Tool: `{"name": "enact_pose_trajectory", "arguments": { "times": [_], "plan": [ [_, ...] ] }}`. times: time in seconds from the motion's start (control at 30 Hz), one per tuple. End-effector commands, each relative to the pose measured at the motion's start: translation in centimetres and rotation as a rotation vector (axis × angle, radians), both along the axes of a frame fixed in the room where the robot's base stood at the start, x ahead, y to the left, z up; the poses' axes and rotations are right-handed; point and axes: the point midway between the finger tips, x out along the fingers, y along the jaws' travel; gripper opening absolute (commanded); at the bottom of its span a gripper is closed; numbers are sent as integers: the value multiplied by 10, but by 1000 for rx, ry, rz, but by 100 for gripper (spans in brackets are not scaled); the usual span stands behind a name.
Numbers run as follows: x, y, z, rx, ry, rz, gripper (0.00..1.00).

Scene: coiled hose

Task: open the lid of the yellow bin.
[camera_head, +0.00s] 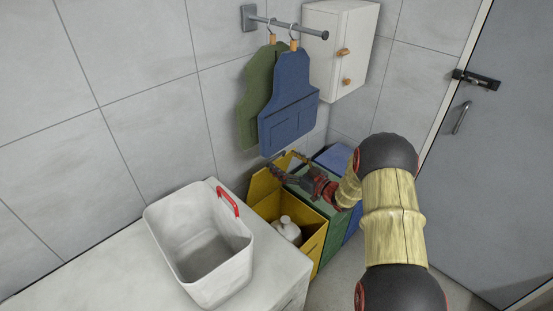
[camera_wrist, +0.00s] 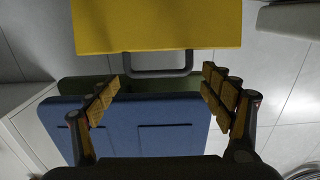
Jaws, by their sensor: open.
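The yellow bin (camera_head: 315,240) stands on the floor right of the white counter. Its lid (camera_head: 263,190) is swung up and stands open at the back left, so a white container (camera_head: 287,230) shows inside. In the wrist view the yellow lid (camera_wrist: 155,25) fills the top, with a dark loop handle (camera_wrist: 158,72) at its edge. My gripper (camera_head: 288,165) is near the raised lid's upper edge. In the wrist view my gripper (camera_wrist: 162,95) is open, its fingers spread wide on either side of the handle with gaps, holding nothing.
A green bin (camera_head: 310,200) and a blue bin (camera_head: 335,157) stand beside the yellow one. Blue (camera_head: 288,118) and green (camera_head: 256,95) aprons hang just above my gripper. A white tub (camera_head: 190,245) sits on the counter (camera_head: 100,275). A grey door (camera_head: 500,170) is at right.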

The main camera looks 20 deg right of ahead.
Motion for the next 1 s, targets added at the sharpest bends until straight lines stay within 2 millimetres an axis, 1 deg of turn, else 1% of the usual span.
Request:
{"name": "enact_pose_trajectory", "arguments": {
  "times": [0.03, 0.1, 0.3, 0.43, 0.67, 1.0],
  "plan": [
    [8, 4, -3, -1, -2, 2, 81],
    [18, 8, -2, 0, -1, 1, 81],
    [36, 15, -1, 0, 0, -1, 81],
    [41, 16, -1, 1, 1, -2, 81],
    [41, 16, 0, 1, 2, -2, 80],
    [41, 16, 0, 1, 2, -2, 61]
  ]
}}
